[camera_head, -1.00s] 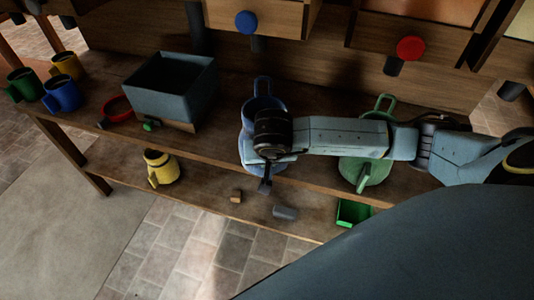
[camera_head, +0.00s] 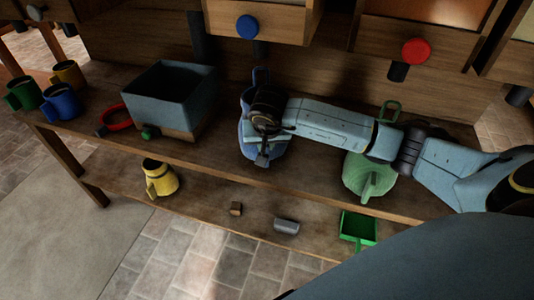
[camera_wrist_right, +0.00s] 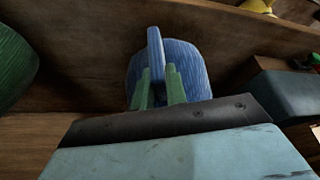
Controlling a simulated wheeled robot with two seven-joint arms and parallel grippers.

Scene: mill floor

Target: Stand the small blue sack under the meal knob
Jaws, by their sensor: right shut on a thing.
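The small blue sack (camera_head: 245,128) is at the bench, its upper part partly hidden by my right gripper. My right gripper (camera_head: 263,158) is shut on it. In the right wrist view, the green fingertips (camera_wrist_right: 159,78) pinch an upright blue fin of the sack (camera_wrist_right: 193,58). I cannot tell whether the sack touches the bench. Above and behind it, a blue round knob (camera_head: 247,27) is on a wooden box front; a red knob (camera_head: 415,51) is on the box to the right. No label shows which is the meal knob. My left gripper is out of view.
A green sack (camera_head: 368,178) stands right of the blue one, under my right forearm. A grey open bin (camera_head: 170,91) stands left. Several mugs (camera_head: 61,102) are at the far left. The lower shelf holds a yellow jug (camera_head: 160,178), a grey piece (camera_head: 286,227) and a green scoop (camera_head: 358,228).

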